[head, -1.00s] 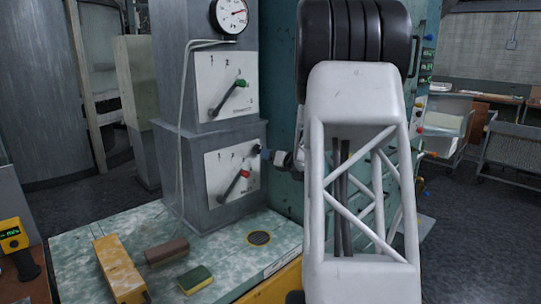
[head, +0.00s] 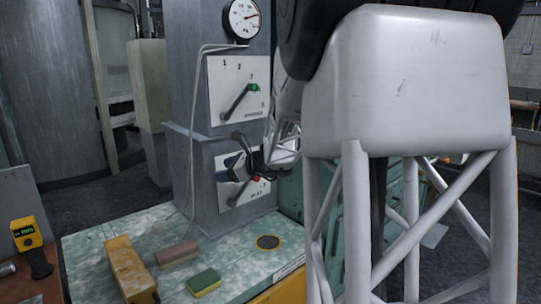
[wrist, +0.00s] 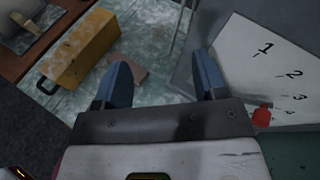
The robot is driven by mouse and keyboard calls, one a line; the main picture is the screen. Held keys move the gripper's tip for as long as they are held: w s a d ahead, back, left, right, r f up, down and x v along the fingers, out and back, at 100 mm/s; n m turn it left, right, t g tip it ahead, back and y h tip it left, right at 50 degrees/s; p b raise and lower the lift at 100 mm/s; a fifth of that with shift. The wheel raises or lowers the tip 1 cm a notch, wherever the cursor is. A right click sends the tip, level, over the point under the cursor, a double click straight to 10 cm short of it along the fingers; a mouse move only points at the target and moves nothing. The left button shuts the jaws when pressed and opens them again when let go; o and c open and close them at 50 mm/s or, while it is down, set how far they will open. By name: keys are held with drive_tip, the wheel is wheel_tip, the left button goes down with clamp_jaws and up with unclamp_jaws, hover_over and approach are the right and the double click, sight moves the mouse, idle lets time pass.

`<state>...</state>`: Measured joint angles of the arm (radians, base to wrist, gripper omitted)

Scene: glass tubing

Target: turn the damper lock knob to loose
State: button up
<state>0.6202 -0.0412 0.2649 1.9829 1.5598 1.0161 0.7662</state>
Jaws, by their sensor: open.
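No knob marked as a damper lock or "loose" can be read in these views. The lower plate (head: 224,197) on the grey column carries a lever with a red end (head: 257,178), partly hidden by my gripper. In the wrist view a red knob-like end (wrist: 262,116) shows just right of my gripper's body, by the numbered plate (wrist: 262,62). My gripper (head: 236,150) is in front of the lower plate. In the wrist view my gripper (wrist: 162,66) is open, with two blue fingers apart and nothing between them.
The upper plate (head: 228,106) has a green-ended lever (head: 254,88), below a round gauge (head: 243,20). A yellow box (head: 130,268), a brown block (head: 177,254) and a green-yellow sponge (head: 204,282) lie on the bench (head: 85,262). A cable runs down the column.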

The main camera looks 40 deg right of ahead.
drive_tip(key=s+a+f+n+g, duration=0.1)
drive_tip(key=s+a+n+g, duration=0.3)
drive_tip(key=s+a+n, duration=0.65)
drive_tip(key=s+a+n+g, duration=0.45)
drive_tip(key=s+a, duration=0.35)
drive_tip(key=a, duration=0.6)
drive_tip(key=s+a+f+n+g+h, duration=0.1)
drive_tip(key=s+a+n+h, duration=0.1)
drive_tip(key=s+n, duration=0.25)
drive_tip(key=s+a+f+n+g+h, duration=0.1)
drive_tip(key=s+a+f+n+h, duration=0.15)
drive_tip(key=s, duration=0.35)
drive_tip(key=w+d+r+m+t+y, duration=0.25)
drive_tip(key=w+d+m+t, duration=0.2)
drive_tip(key=w+d, duration=0.75)
drive_tip(key=w+d+r+m+t+y, duration=0.25)
drive_tip(key=w+d+m, duration=0.25)
drive_tip(key=w+d, duration=0.6)
drive_tip(key=w+d+f+m+t+h, duration=0.1)
drive_tip(key=w+d+m+t+h, duration=0.1)
drive_tip(key=d, duration=0.9)
drive_tip(key=w+d+f+m+t+h, duration=0.1)
drive_tip(key=w+d+m+t+h, duration=0.1)
drive_tip(key=d, duration=0.9)
drive_tip(key=w+d+f+m+t+h, duration=0.2)
drive_tip(key=d+m+t, duration=0.3)
drive_tip(key=d, duration=0.6)
drive_tip(key=shift+w+d+m+h, duration=0.2)
drive_tip(key=shift+w+m+h, duration=0.35)
drive_tip(key=shift+w+m, duration=0.45)
